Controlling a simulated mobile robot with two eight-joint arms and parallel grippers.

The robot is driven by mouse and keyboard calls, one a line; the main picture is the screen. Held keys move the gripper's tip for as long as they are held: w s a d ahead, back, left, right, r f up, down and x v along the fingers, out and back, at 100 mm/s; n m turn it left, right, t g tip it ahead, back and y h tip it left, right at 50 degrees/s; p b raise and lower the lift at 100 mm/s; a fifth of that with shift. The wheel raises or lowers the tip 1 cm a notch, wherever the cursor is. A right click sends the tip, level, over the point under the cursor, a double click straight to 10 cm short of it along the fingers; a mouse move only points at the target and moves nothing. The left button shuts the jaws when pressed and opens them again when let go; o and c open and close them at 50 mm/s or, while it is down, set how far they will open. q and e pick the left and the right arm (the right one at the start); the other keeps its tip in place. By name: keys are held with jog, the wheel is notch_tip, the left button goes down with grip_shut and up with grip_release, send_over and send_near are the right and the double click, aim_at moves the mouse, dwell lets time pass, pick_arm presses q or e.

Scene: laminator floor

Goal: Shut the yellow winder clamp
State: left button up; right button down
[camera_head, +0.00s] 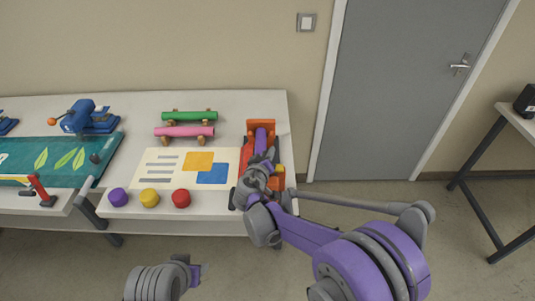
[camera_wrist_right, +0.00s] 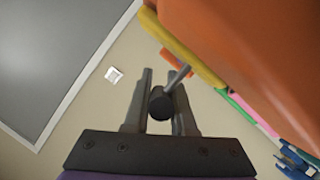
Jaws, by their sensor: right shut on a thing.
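An orange device (camera_head: 262,127) stands at the right end of the white table; its orange body (camera_wrist_right: 255,50) fills the upper right of the right wrist view. A yellow bar (camera_wrist_right: 183,47), seemingly the yellow winder clamp, runs along its edge; a yellow part (camera_head: 281,170) shows beside my right gripper (camera_head: 258,172). In the right wrist view my right gripper (camera_wrist_right: 161,100) is shut on a dark round knob (camera_wrist_right: 160,105) on a thin grey rod reaching towards the yellow bar. The clamp's angle is hard to judge. My left gripper (camera_head: 195,274) is low in the head view, its fingers unclear.
Purple (camera_head: 118,197), yellow (camera_head: 149,198) and red (camera_head: 181,198) knobs line the table's front. A printed sheet (camera_head: 190,167), green roll (camera_head: 189,115) and pink roll (camera_head: 184,131) lie left of the device. A blue clamp device (camera_head: 80,117) stands further left. Floor is clear before the door.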

jog(key=shift+f, duration=0.1)
jog(key=c, duration=0.8)
grip_release()
jog(key=shift+o, duration=0.2)
jog(key=v, duration=1.1)
jog(key=shift+b, duration=0.3)
jog(key=shift+w, duration=0.1)
